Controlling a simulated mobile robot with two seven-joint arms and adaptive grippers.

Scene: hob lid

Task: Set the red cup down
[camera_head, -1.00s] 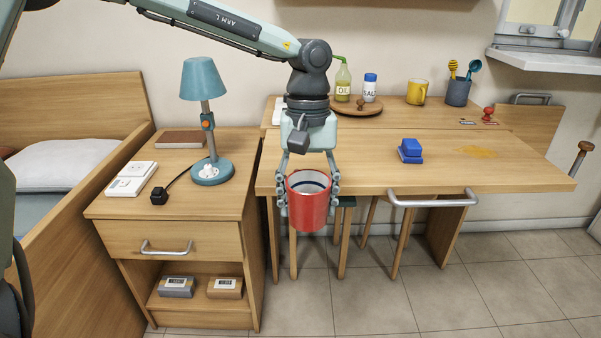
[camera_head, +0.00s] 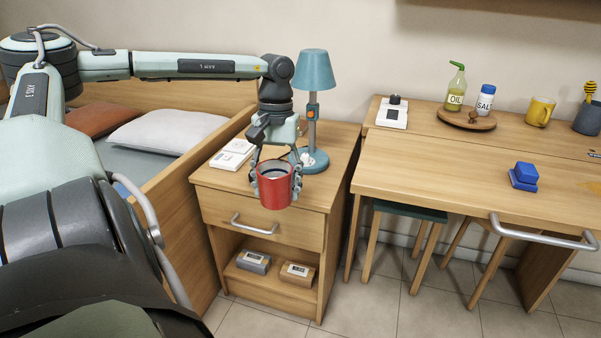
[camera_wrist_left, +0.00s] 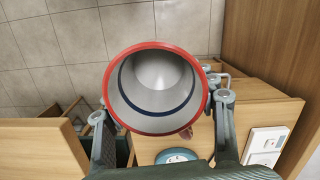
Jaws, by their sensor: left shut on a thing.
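The red cup (camera_head: 274,190) is upright, held between the fingers of my left gripper (camera_head: 275,178). In the head view it appears in front of the bedside cabinet (camera_head: 266,222), near its front edge; it looks held in the air. In the left wrist view the open mouth of the red cup (camera_wrist_left: 155,88) shows, with a pale inside and a dark ring. The left fingers (camera_wrist_left: 158,128) close on it from both sides. My right gripper is in neither view.
The bed (camera_head: 163,131) is left. The desk (camera_head: 450,178) is right, with a blue block (camera_head: 523,176) and oil bottle (camera_head: 456,88).

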